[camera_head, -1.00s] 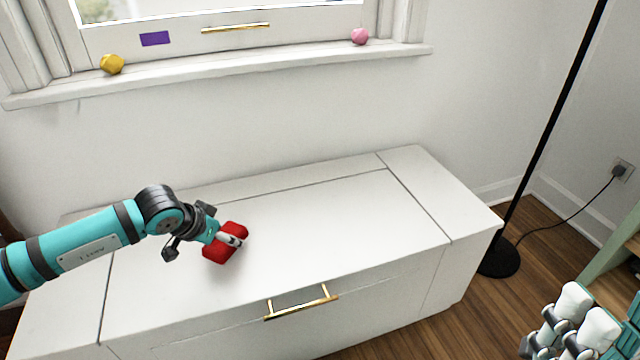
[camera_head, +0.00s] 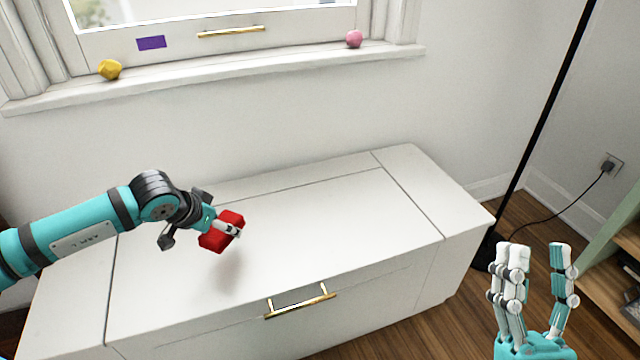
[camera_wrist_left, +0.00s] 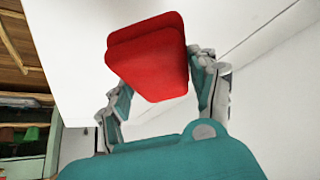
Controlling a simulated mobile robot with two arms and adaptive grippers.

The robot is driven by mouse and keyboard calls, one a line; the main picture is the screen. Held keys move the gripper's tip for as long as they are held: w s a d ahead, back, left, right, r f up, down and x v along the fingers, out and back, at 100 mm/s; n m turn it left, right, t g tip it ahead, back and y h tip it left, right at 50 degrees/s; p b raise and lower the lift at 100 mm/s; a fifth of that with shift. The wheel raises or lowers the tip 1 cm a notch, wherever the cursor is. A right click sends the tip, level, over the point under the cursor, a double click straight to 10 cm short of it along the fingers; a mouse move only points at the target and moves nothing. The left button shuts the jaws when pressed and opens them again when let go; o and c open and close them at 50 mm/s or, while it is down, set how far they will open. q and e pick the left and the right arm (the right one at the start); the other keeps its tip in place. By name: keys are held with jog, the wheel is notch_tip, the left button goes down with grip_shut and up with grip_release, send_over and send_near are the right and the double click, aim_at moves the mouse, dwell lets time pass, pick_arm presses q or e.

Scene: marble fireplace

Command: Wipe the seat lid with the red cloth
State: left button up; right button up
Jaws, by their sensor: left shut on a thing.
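The red cloth (camera_head: 217,241) is a thick, folded pad. My left gripper (camera_head: 229,230) is shut on it above the left part of the white seat lid (camera_head: 330,215). A shadow lies on the lid below the cloth, which looks raised a little off the surface. In the left wrist view the red cloth (camera_wrist_left: 150,60) sits between the two fingers of my left gripper (camera_wrist_left: 155,85). My right gripper (camera_head: 537,262) is open and empty, fingers up, at the lower right beyond the bench's right end.
A gold handle (camera_head: 300,303) sticks out from the bench front. A yellow ball (camera_head: 110,69) and a pink ball (camera_head: 354,39) rest on the window sill (camera_head: 230,72). A black lamp pole (camera_head: 545,120) stands right of the bench. The lid's middle and right are clear.

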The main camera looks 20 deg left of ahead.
jog(key=shift+w+f+g+h, duration=0.5)
jog(key=shift+w+f+g, duration=0.4)
jog(key=shift+f, duration=0.1)
